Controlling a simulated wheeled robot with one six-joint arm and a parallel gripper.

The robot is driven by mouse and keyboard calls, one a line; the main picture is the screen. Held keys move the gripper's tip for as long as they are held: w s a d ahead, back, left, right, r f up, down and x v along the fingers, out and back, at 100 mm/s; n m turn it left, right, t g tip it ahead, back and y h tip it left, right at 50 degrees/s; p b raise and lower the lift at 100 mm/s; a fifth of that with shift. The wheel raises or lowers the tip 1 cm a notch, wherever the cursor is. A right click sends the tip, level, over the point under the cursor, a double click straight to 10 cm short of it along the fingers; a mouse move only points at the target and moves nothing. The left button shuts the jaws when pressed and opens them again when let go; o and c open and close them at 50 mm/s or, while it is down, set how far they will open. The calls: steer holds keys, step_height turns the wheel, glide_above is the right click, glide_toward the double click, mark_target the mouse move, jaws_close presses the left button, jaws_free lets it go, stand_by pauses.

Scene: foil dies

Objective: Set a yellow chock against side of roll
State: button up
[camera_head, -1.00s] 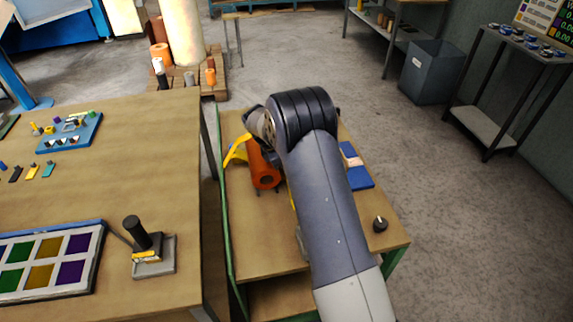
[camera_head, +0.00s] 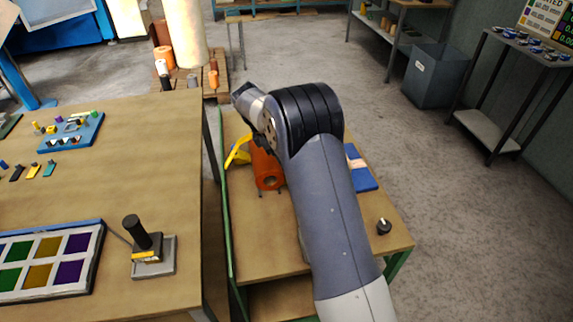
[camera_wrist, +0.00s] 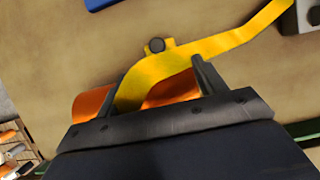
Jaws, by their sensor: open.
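Contact cannot be told. My arm hides part of the table and the fingers in the head view.
A blue block (camera_head: 361,178) and a black knob (camera_head: 384,226) are on the table's right side. A larger workbench (camera_head: 150,190) with a joystick (camera_head: 140,235) stands close on the left. A grey bin (camera_head: 436,73) stands on the floor at right.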

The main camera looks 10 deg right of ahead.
steer(key=v, duration=0.5)
steer(key=shift+c, duration=0.2)
stand_by(1.1)
